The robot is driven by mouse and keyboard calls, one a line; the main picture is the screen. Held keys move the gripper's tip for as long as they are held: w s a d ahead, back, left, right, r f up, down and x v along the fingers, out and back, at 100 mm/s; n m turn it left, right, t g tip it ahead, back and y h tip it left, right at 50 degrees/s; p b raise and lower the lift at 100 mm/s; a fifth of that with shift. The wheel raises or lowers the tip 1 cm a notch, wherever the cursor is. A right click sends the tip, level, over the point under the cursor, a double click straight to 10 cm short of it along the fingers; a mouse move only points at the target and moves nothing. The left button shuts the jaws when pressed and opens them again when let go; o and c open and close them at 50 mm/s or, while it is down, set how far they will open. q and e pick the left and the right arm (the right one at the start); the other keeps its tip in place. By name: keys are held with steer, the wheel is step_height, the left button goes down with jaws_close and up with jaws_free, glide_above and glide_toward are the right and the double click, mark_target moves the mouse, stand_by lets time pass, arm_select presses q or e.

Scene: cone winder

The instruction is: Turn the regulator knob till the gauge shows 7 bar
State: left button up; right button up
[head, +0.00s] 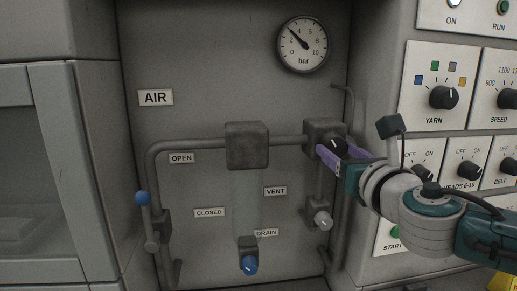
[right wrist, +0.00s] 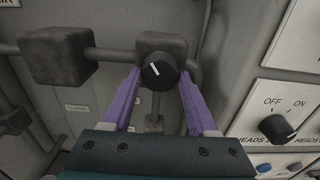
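The regulator knob (head: 338,145) is black with a white pointer line, on a grey block on the air pipe. In the right wrist view the knob (right wrist: 159,72) shows its line tilted up to the left. My right gripper (head: 333,153) has its purple fingers on either side of the knob; it also shows in the right wrist view (right wrist: 160,76). Whether the fingers press on the knob or leave a thin gap, I cannot tell. The round gauge (head: 303,45) has its needle between 2 and 4, a little above 3 bar. My left gripper is not in view.
Right of my gripper are a control panel with the YARN knob (head: 443,97) and smaller selector knobs (head: 470,171). A grey block (head: 247,145) sits on the pipe to the left. Below are a blue drain handle (head: 250,265) and a pale knob (head: 323,220).

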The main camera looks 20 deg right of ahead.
steer(key=c, duration=0.8)
steer(key=shift+c, duration=0.2)
